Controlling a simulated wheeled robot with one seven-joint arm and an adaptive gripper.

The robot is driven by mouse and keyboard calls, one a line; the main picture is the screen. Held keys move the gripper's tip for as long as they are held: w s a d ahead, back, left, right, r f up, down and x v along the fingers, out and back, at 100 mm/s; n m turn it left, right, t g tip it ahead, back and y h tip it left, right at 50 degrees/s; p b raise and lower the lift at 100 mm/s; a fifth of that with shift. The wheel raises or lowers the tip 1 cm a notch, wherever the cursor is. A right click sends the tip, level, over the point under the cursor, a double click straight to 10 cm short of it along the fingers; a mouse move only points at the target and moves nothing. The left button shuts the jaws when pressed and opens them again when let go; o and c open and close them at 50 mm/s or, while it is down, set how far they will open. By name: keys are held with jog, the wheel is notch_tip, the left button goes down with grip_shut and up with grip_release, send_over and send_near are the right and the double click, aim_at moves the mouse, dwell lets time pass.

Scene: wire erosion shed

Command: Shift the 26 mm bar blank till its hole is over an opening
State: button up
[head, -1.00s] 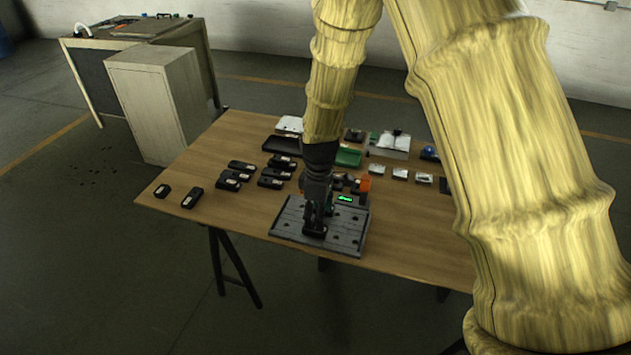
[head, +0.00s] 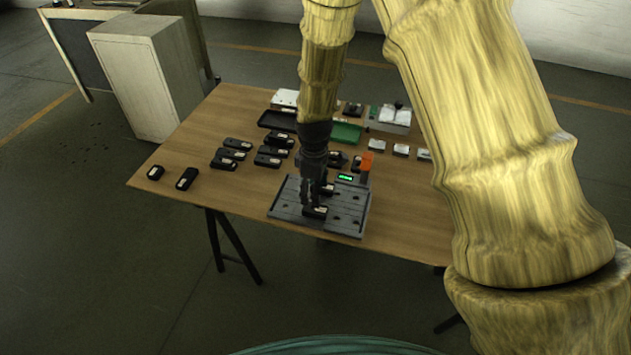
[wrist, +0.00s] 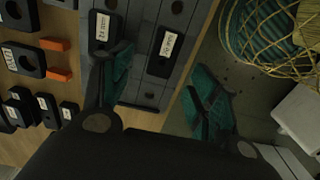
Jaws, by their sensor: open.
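A grey slotted plate (head: 345,222) with several round openings lies at the table's front edge. Two dark labelled blanks are on it: a front one (head: 315,212), and one farther back (head: 328,189). In the wrist view one blank (wrist: 161,64) lies between the finger directions, and the other (wrist: 102,26) lies left, partly behind a finger. The labels are too small to read surely, so I cannot tell which is the 26 mm bar blank. My gripper (head: 314,202) is open above the front blank; its teal-padded fingers (wrist: 162,88) are spread and hold nothing.
Several dark blanks (head: 268,160) lie left of the plate, with two more (head: 187,178) near the table's left edge. An orange piece (head: 366,161) and a green-lit display (head: 345,177) stand just behind the plate. A black tray (head: 277,120) and green tray (head: 346,133) lie farther back.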

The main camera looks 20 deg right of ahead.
aim_at(315, 211)
jog(key=shift+s+d+f+p, duration=0.1)
jog(key=shift+s+f+p, duration=0.4)
jog(key=shift+f, duration=0.55)
jog(key=f, duration=0.3)
jog(key=shift+w+f, duration=0.1)
jog(key=shift+w, duration=0.15)
jog(key=shift+s+f+p, duration=0.2)
jog(key=shift+f+p, duration=0.15)
jog(key=shift+f, duration=0.3)
jog(key=shift+w+f, duration=0.1)
jog(key=shift+f, duration=0.15)
jog(key=shift+r, duration=0.1)
jog(key=shift+c, duration=0.2)
grip_shut()
